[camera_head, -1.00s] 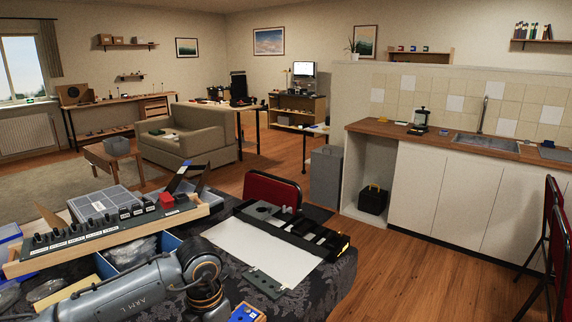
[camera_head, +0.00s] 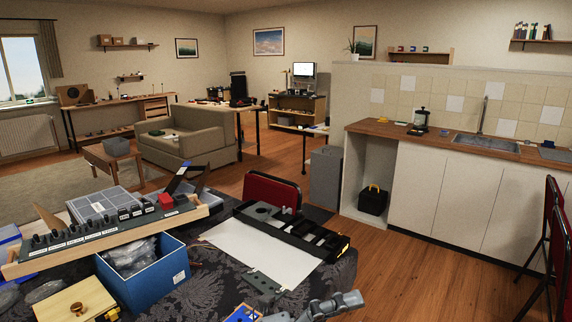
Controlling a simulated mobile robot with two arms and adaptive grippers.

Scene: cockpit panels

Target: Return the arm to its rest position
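Grey rounded parts, which look like a piece of my arm, show at the bottom edge right of centre, over the front of the table (camera_head: 215,297). No gripper fingers can be made out there, and I cannot tell which arm it is. The long link marked ARM L is out of view. Neither gripper can be clearly seen, so nothing shows held.
A blue bin (camera_head: 150,289) with clear bags stands on the table, beside a wooden box (camera_head: 72,303) with a knob. Behind is a wooden-framed switch panel (camera_head: 100,235). A black panel (camera_head: 290,230) lies by a white sheet (camera_head: 262,256). A red chair (camera_head: 272,189) stands behind the table.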

